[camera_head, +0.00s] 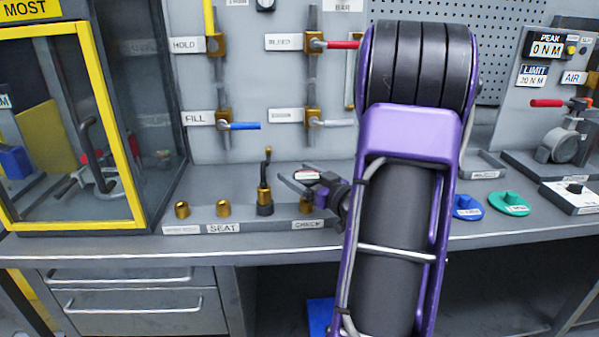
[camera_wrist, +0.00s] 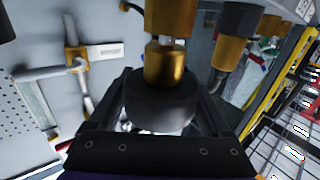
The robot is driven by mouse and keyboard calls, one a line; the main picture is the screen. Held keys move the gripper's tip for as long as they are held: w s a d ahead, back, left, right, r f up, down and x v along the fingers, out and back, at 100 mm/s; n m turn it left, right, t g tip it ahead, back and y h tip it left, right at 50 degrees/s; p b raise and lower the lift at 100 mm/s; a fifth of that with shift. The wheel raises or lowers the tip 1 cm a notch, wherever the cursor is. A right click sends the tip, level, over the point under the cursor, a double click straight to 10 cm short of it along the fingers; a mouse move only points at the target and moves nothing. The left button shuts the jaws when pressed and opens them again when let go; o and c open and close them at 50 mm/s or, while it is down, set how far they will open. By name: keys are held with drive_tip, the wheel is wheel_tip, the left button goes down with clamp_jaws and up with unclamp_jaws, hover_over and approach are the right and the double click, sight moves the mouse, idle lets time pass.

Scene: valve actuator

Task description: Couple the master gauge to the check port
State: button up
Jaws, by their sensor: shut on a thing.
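My gripper (camera_head: 300,183) is over the bench at the row of brass ports, above the plate that appears to read CHECK (camera_head: 308,224). It is shut on the master gauge (camera_wrist: 160,105), a dark round body with a brass neck, whose pale face (camera_head: 307,174) shows between the fingers in the head view. The brass check port (camera_head: 306,204) is just below the gauge; in the wrist view a brass fitting (camera_wrist: 170,15), apparently this port, lines up with the neck. A narrow pale piece shows between them; I cannot tell whether they are joined.
A brass and dark fitting with an upright stem (camera_head: 264,195) stands close left of my gripper. Two bare brass ports (camera_head: 223,208) are farther left. Valve handles (camera_head: 240,126) project from the panel behind. Blue and green discs (camera_head: 510,203) lie to the right.

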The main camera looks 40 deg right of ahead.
drive_tip(key=shift+f, duration=0.4)
drive_tip(key=o, duration=1.6)
drive_tip(key=shift+s, duration=0.1)
drive_tip(key=s, duration=0.5)
drive_tip(key=s+d, duration=0.1)
drive_tip(key=s, duration=1.1)
drive_tip(key=shift+s+d+p, duration=0.1)
drive_tip(key=shift+d+p, duration=0.05)
drive_tip(key=shift+p, duration=0.25)
